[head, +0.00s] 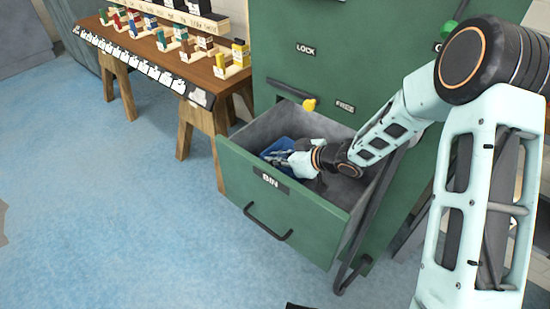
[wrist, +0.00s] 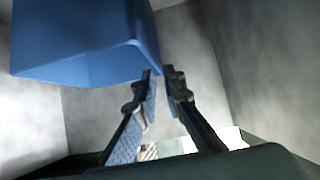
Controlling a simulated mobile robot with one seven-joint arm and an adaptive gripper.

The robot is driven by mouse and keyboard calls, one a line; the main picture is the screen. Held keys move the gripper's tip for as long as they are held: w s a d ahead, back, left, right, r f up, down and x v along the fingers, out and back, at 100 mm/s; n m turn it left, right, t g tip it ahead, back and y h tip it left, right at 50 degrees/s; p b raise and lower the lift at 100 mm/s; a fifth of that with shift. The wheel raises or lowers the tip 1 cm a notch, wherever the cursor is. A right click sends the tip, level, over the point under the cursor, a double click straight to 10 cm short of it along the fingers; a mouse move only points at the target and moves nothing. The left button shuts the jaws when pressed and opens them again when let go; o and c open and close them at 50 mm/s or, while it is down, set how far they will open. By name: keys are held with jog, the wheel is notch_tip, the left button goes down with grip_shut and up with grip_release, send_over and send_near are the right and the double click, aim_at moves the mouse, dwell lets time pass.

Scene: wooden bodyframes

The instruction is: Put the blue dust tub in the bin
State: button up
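The blue dust tub (head: 278,147) is inside the pulled-out green bin drawer (head: 290,206), which is labelled BIN. In the wrist view the tub (wrist: 85,45) fills the upper left, with its lower right corner close to my fingertips. My gripper (head: 277,157) reaches down into the drawer at the tub. In the wrist view its two fingers (wrist: 162,76) stand apart with a gap between them, and the grey drawer wall shows through it. The left fingertip overlaps the tub's edge in the picture; I cannot tell whether they touch. The tub's contents are hidden.
The green cabinet (head: 300,73) rises behind the drawer, with LOCK and FREE labels and a yellow-ended lever (head: 309,104). A wooden bench (head: 150,50) with coloured blocks stands to the left. The blue floor in front is clear.

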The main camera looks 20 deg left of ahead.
jog(key=shift+o, duration=1.1)
jog(key=shift+r, duration=0.25)
jog(key=p+v, duration=0.5)
jog(key=v, duration=0.7)
jog(key=shift+r, duration=0.45)
